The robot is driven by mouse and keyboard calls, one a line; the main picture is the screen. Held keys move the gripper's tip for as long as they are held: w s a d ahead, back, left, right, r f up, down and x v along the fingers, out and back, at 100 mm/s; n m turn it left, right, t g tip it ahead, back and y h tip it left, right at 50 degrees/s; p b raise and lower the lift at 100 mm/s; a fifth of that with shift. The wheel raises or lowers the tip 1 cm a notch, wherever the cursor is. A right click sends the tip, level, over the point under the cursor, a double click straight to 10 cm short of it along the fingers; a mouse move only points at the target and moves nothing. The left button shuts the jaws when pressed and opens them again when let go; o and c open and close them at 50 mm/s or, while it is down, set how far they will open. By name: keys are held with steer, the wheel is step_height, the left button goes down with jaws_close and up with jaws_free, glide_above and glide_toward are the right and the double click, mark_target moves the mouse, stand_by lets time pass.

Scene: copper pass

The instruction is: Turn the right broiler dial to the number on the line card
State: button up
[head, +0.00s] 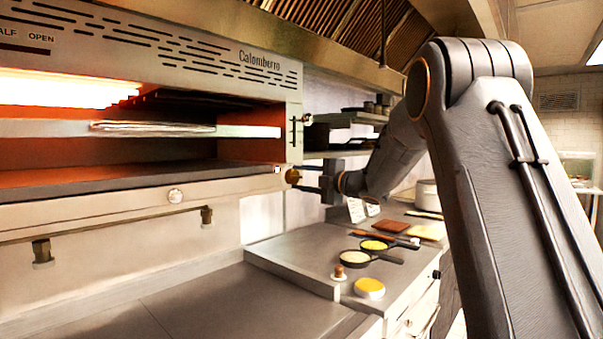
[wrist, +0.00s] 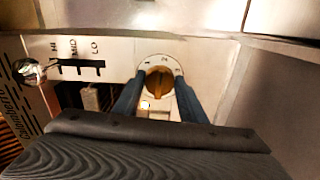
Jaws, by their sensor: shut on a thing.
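The right broiler dial (wrist: 158,82) is an orange-brown knob on a round white plate with small numerals around its upper rim. Its grip ridge stands close to upright in the wrist view, but I cannot tell surely which numeral it points to. In the head view the dial (head: 292,176) is a small brass knob at the broiler's right front corner. My gripper (head: 308,178) reaches it from the right, shut on it, with one blue-grey finger on each side in the wrist view. Two white cards (head: 356,210) stand on the counter behind the pans; their writing is too small to read.
A HI/MID/LO slider (wrist: 82,66) and a shiny round knob (wrist: 30,71) lie left of the dial. Small pans (head: 355,258) and a yellow-topped dish (head: 369,288) stand on the counter below.

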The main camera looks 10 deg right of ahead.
steer(key=m+p, duration=0.3)
steer(key=m, duration=0.2)
steer(key=shift+m+p, duration=0.3)
steer(key=shift+p, duration=0.1)
steer(key=m+p, duration=0.2)
steer(key=m, duration=0.1)
steer(key=m+p, duration=0.1)
steer(key=m, duration=0.1)
steer(key=shift+s+a+f+p, duration=0.1)
steer(key=shift+f+p, duration=0.15)
steer(key=shift+p, duration=0.05)
steer(key=shift+m, duration=0.3)
steer(key=o, duration=1)
steer(key=b+v, duration=0.2)
steer(key=v, duration=0.5)
steer(key=shift+s+d+b, duration=0.25)
steer(key=shift+s+b, duration=0.05)
steer(key=shift+f, duration=0.1)
